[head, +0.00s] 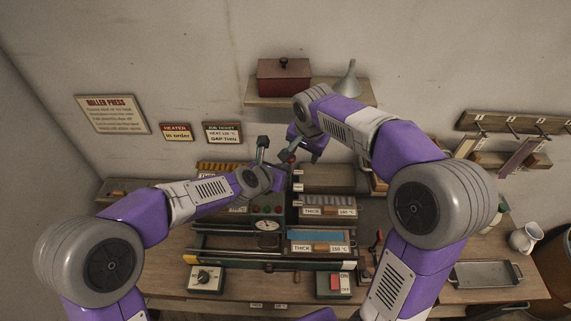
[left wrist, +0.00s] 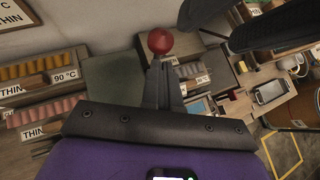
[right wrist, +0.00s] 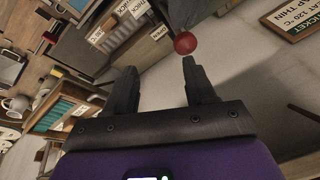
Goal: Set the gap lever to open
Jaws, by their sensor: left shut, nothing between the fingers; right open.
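In the left wrist view the red knob (left wrist: 160,41) sits just beyond the tips of my left gripper (left wrist: 163,65), which is shut and empty. In the right wrist view the red knob (right wrist: 186,43) lies just past the fingertips of my right gripper (right wrist: 160,66), which is open, nearer its right finger. A label reading OPEN (right wrist: 160,33) shows near the knob. The lever's shaft is mostly hidden, so its setting is unclear.
The press (head: 267,224) carries a dial and labelled trays on the table. A shelf (head: 262,99) with a red box (head: 284,77) and funnel (head: 347,80) hangs behind my right arm. A job ticket (head: 223,133) is on the wall. A metal tray (head: 484,274) lies right.

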